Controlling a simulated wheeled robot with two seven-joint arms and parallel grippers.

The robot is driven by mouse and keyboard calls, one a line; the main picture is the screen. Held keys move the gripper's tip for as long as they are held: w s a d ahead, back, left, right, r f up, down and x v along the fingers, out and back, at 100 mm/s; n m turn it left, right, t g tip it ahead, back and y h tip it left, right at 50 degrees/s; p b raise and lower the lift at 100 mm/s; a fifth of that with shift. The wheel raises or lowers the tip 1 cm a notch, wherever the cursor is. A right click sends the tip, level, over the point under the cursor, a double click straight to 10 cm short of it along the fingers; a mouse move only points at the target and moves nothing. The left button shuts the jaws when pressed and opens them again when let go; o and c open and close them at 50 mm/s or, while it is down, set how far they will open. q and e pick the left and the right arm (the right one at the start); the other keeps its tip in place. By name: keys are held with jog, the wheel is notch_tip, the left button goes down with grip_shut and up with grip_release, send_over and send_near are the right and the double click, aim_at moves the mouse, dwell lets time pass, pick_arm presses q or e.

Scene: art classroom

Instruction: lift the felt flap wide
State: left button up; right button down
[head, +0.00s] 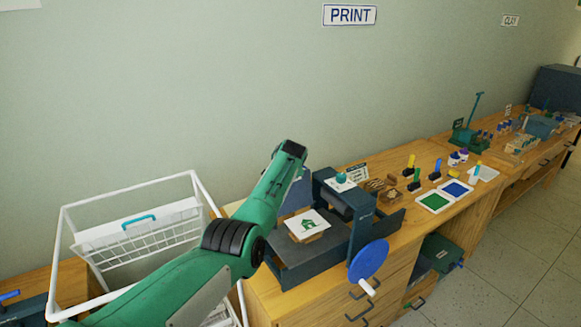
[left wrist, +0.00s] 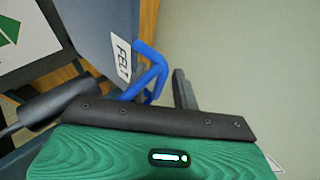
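The felt flap (head: 297,198) is a blue-grey panel on the press, standing raised, partly hidden behind my left arm in the head view. In the left wrist view the flap (left wrist: 85,25) fills the upper left, with a white "FELT" label (left wrist: 121,58) and a bent blue handle (left wrist: 152,72). My left gripper (left wrist: 125,95) has its fingers spread, with the blue handle between them; I cannot tell whether either finger touches it. In the head view the left gripper (head: 303,174) is at the flap's upper edge. My right gripper is not in view.
The press bed (head: 290,265) holds a sheet with a green house print (head: 307,226). A blue crank wheel (head: 368,260) is at the press's right. A white wire rack (head: 140,245) stands left. Ink pads (head: 435,202) and tools lie along the wooden counter (head: 410,235).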

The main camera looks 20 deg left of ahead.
pick_arm(q)
jog(key=shift+s+d, duration=0.1)
dwell(0.3)
jog(key=b+v, duration=0.3)
jog(key=v, duration=1)
jog(key=shift+s+r, duration=0.2)
dwell(0.4)
